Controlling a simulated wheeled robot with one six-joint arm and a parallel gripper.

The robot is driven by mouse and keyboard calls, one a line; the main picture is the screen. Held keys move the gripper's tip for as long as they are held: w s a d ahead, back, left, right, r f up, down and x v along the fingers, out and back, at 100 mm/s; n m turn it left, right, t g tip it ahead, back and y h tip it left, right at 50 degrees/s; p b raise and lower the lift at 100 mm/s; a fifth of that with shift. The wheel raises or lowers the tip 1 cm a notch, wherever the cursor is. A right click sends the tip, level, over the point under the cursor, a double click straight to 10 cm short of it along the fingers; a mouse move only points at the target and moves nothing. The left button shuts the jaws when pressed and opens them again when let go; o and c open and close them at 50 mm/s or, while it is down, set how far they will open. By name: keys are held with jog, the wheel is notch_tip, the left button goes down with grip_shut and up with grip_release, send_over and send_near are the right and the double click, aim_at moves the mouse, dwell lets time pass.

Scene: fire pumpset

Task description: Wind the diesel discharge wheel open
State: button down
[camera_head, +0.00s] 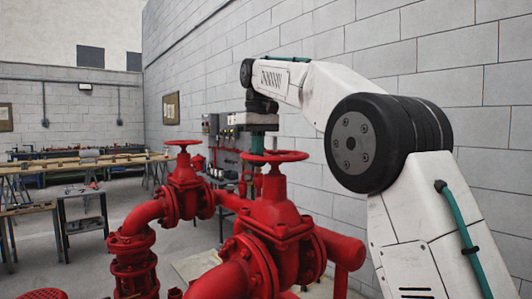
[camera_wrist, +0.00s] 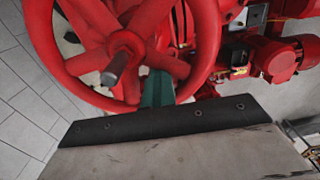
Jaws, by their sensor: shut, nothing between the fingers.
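A red handwheel (camera_head: 273,157) tops the nearest red gate valve (camera_head: 275,222) in the head view. A second, similar red wheel (camera_head: 183,143) stands on a valve further back to the left. I cannot tell from any label which is the diesel discharge wheel. A red spoked wheel (camera_wrist: 209,48) fills the upper wrist view, with its grey stem end in the middle. My gripper (camera_wrist: 157,88) shows as green fingers, shut and empty, reaching over the wheel's near rim towards the spokes. In the head view my gripper (camera_head: 258,141) is just above the nearest wheel; contact is unclear.
Red pipes (camera_head: 340,250) surround the valves. A control panel (camera_head: 228,128) stands behind them by the block wall. Red machinery (camera_wrist: 275,58) lies right of the wheel in the wrist view. Workbenches (camera_head: 85,162) stand at the left, with open floor before them.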

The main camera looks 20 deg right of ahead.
jog(key=shift+s+d, duration=0.55)
jog(key=shift+s, duration=0.65)
jog(key=shift+s+d, duration=0.6)
jog(key=shift+s, duration=0.6)
jog(key=shift+s+d, duration=0.55)
jog(key=shift+s, duration=0.65)
jog(key=shift+a, duration=0.2)
jog(key=shift+w+a, duration=0.1)
jog(key=shift+a, duration=0.2)
notch_tip(320, 180, up, 8)
